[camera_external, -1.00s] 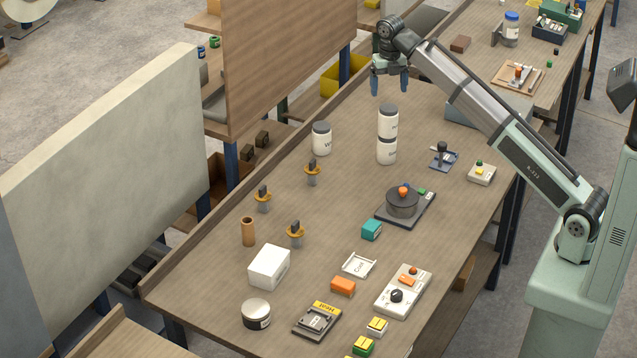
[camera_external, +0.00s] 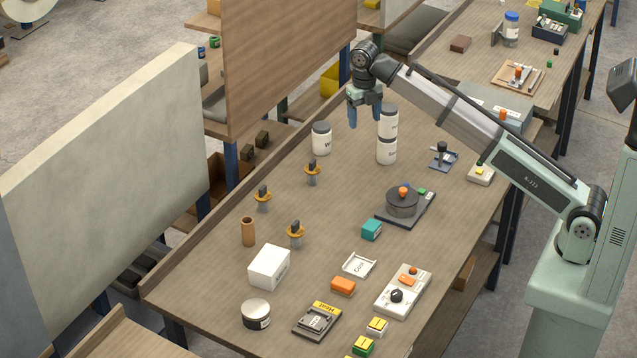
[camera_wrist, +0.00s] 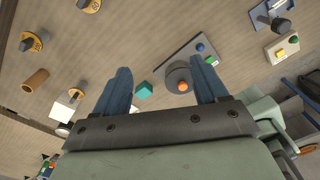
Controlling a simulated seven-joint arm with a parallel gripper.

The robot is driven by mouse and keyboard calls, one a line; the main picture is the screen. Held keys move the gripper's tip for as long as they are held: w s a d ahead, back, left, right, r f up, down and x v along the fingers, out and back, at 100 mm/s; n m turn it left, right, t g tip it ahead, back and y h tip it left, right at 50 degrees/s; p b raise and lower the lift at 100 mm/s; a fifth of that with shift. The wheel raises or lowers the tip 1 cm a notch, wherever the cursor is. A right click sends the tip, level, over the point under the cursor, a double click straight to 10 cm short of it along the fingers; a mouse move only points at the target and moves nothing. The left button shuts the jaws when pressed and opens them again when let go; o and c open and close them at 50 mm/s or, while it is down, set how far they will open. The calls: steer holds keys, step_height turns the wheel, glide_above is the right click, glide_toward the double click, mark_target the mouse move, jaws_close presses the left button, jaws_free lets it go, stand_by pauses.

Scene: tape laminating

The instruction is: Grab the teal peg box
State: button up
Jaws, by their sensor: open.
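The teal peg box (camera_external: 371,230) is a small block on the table, left of and below the round dark device in the external view. In the wrist view the teal peg box (camera_wrist: 144,90) shows between my two blue fingers, nearer the left one. My gripper (camera_external: 366,117) is open and empty, pointing down, high above the table near the stacked white jars. In the wrist view my gripper (camera_wrist: 163,80) has its fingers well apart, with nothing between them at finger height.
A dark round device with an orange knob (camera_external: 403,203) stands close to the teal box. Stacked white jars (camera_external: 387,150) and a single jar (camera_external: 321,138) stand farther back. An orange block (camera_external: 343,286) and a white tray (camera_external: 359,265) lie nearer the front. Bare table lies left of the teal box.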

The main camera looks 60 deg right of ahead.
steer(key=s+a+f+n, duration=0.1)
steer(key=s+a+f, duration=0.15)
steer(key=a, duration=0.35)
steer(key=s+a+f+n, duration=0.1)
steer(key=s+a, duration=0.2)
steer(key=a, duration=0.4)
steer(key=m, duration=1.4)
glide_above(372, 225)
step_height(372, 225, down, 5)
steer(key=f, duration=0.8)
steer(key=shift+w+d+f, duration=0.15)
steer(key=shift+w+d, duration=0.05)
steer(key=shift+d, duration=0.15)
steer(key=shift+s+a+f, duration=0.1)
steer(key=shift+a+f, duration=0.05)
steer(key=shift+f, duration=1.2)
steer(key=shift+s+a+f, duration=0.1)
steer(key=shift+a+f, duration=0.05)
steer(key=shift+f, duration=1.15)
